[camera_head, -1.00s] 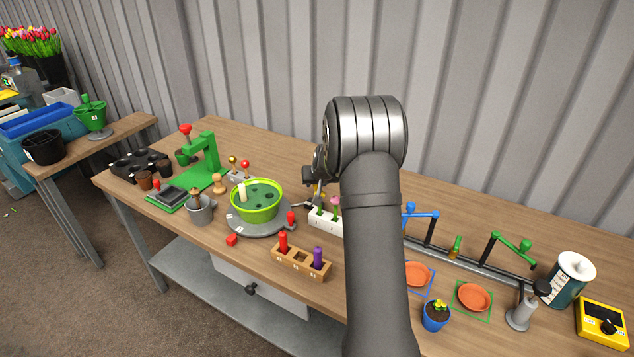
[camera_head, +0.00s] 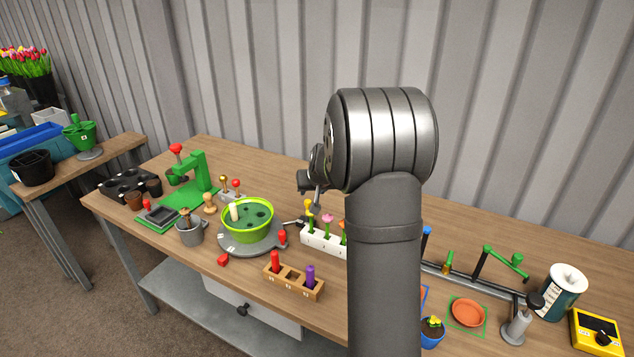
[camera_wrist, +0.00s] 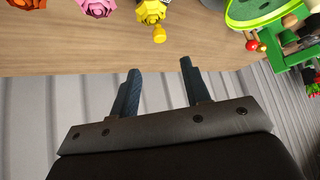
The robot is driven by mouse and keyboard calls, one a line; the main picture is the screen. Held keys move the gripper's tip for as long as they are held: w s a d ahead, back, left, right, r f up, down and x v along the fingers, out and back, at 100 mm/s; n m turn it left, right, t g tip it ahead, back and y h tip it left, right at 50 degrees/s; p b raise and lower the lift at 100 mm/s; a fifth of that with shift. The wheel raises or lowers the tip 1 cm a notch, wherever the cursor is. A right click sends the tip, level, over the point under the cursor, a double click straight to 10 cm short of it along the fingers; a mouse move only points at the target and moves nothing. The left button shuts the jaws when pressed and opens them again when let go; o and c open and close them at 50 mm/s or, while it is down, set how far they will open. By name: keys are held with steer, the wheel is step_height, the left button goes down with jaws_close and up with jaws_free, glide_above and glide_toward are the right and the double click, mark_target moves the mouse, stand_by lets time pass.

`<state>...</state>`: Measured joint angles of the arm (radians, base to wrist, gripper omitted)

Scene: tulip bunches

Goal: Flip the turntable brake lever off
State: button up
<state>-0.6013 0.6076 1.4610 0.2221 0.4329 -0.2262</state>
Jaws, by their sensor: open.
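The turntable (camera_head: 232,245) is a grey round base on the bench, left of my arm in the head view. It carries a lime-green bowl (camera_head: 248,236) with dark green contents. A red knob (camera_head: 282,237) stands at its right rim and a red piece (camera_head: 223,260) is at its front; I cannot tell which is the brake lever, or its position. My gripper (camera_head: 306,183) is above the bench behind the turntable, apart from it. In the wrist view my gripper (camera_wrist: 158,68) is open and empty, and part of the green bowl (camera_wrist: 258,10) shows top right.
A white flower holder (camera_head: 322,240) stands right of the turntable. A wooden block with red and purple pegs (camera_head: 293,284) is in front. A green press (camera_head: 200,172) and small red and yellow knobs are behind left. The corrugated wall is close behind.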

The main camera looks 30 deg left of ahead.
steer(key=v, duration=0.6)
steer(key=shift+s+d+r, duration=0.2)
steer(key=shift+d+r, duration=0.05)
steer(key=shift+w+a, duration=0.1)
steer(key=shift+a, duration=0.05)
steer(key=c, duration=0.5)
steer(key=w+a+n+g, duration=0.1)
steer(key=w+a+n, duration=0.1)
steer(key=w+a+f+n, duration=0.1)
steer(key=shift+w+a+f+n+g, duration=0.15)
steer(key=shift+w+a+n+g, duration=0.2)
steer(key=shift+n+g, duration=0.05)
jaws_close()
steer(key=shift+w+a+f+n+g, duration=2)
steer(key=shift+a+n, duration=1.05)
steer(key=shift+n, duration=1.55)
steer(key=shift+d+f, duration=0.2)
steer(key=shift+f, duration=3.8)
